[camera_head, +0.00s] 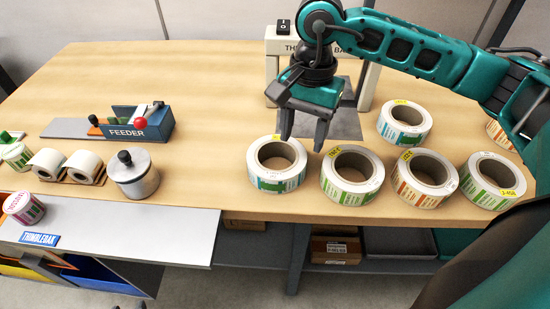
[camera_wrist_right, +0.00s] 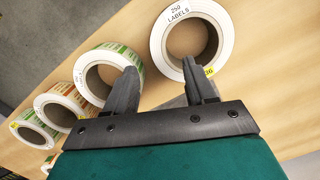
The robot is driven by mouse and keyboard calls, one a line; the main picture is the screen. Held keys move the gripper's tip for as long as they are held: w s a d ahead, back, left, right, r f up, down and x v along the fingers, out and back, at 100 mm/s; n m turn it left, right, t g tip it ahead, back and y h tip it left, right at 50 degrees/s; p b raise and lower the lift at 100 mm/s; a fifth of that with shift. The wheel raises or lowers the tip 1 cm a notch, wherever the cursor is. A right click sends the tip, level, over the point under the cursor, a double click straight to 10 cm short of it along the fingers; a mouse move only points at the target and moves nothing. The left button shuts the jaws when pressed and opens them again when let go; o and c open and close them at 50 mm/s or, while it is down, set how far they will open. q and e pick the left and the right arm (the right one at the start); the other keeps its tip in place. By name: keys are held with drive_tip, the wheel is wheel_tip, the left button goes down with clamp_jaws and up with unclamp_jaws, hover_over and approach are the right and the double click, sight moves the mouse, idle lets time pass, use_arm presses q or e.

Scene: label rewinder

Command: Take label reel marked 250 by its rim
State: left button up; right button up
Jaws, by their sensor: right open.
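The reel marked 250 (camera_wrist_right: 165,43) lies flat in the wrist view, with "250 LABELS" printed on its white top. From the layout it matches the leftmost reel (camera_head: 264,185) of the front row in the head view, which has blue and green labels. My right gripper (camera_head: 306,138) is open and empty, pointing down at the back right of this reel. In the wrist view, one finger of the right gripper (camera_wrist_right: 160,75) overlaps the reel's near rim; whether it touches cannot be told. The other finger overlaps the neighbouring green reel (camera_wrist_right: 84,72). My left gripper is not seen.
A green reel (camera_head: 346,194), an orange reel (camera_head: 415,193) and another green reel (camera_head: 480,194) stand close to the right. One more reel (camera_head: 404,134) lies behind.

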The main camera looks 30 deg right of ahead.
sight(299, 163)
drive_tip(key=f, duration=0.8)
drive_tip(key=shift+s+a+f, duration=0.15)
drive_tip(key=shift+s+a, duration=0.15)
drive_tip(key=shift+a, duration=0.05)
clamp_jaws()
